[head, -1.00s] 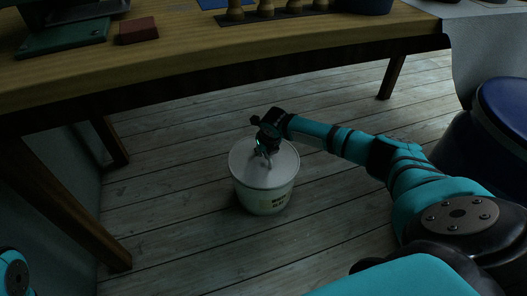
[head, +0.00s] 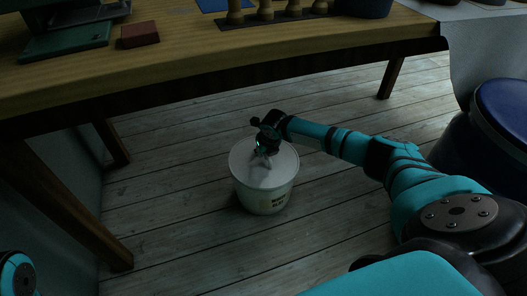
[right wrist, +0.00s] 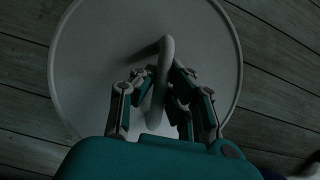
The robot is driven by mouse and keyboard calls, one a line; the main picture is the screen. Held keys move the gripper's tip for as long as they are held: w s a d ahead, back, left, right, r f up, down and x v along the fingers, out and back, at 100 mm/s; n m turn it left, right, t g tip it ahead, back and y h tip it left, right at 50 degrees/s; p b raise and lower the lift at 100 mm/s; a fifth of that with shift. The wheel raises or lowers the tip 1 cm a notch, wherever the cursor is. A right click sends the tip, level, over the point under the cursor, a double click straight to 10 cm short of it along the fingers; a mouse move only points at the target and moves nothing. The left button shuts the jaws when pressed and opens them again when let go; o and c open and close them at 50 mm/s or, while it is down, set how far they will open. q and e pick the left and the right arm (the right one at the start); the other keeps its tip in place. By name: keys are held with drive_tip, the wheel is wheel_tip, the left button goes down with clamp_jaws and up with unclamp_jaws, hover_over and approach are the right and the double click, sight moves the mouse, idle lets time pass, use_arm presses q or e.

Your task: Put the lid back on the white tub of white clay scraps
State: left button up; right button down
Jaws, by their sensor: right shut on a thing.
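The white tub (head: 262,201) with a dark-lettered label stands upright on the plank floor in the head view. The round pale lid (head: 246,168) covers the tub's mouth and looks level. I cannot tell if it is fully seated all around. The lid shows from above in the right wrist view (right wrist: 95,60), with its loop handle (right wrist: 168,48) standing up. My right gripper (head: 265,154) is over the lid and shut on this handle; its fingers (right wrist: 160,84) flank it. The clay scraps are hidden. My left gripper is out of view.
A wooden workbench (head: 210,66) stands behind the tub, with a red block (head: 140,34) and several wooden-handled tools on top. Its legs (head: 112,143) reach the floor. A blue-lidded dark bin (head: 505,105) stands at the right. The floor around the tub is clear.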

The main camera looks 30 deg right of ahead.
idle(0.3)
drive_tip(key=c, duration=0.9)
unclamp_jaws()
